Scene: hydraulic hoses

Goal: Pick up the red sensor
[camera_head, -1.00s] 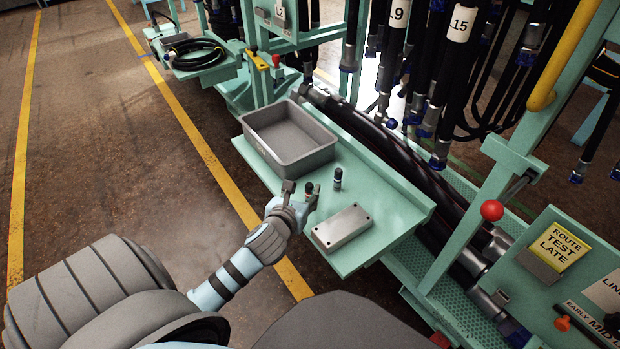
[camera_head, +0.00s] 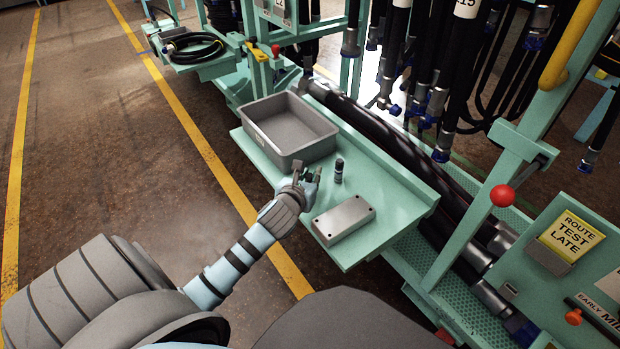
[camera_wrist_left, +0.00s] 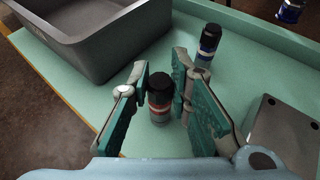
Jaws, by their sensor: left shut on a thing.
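The red sensor (camera_wrist_left: 160,105), a short dark cylinder with a red and a pale band, stands upright between the fingers of my left gripper (camera_wrist_left: 163,92) in the left wrist view. The gripper is shut on it, low over the green shelf. In the head view my left gripper (camera_head: 307,175) is between the grey tray and the metal box, and its fingers mostly hide the red sensor. A similar sensor with a blue band (camera_wrist_left: 209,42) stands upright just beyond; it also shows in the head view (camera_head: 339,172). My right gripper is not in view.
The deep grey tray (camera_head: 290,148) is on the shelf (camera_head: 395,195) behind the gripper. A flat metal box (camera_head: 343,220) lies to the right of the gripper. Thick black hoses (camera_head: 385,135) run along the shelf's back edge.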

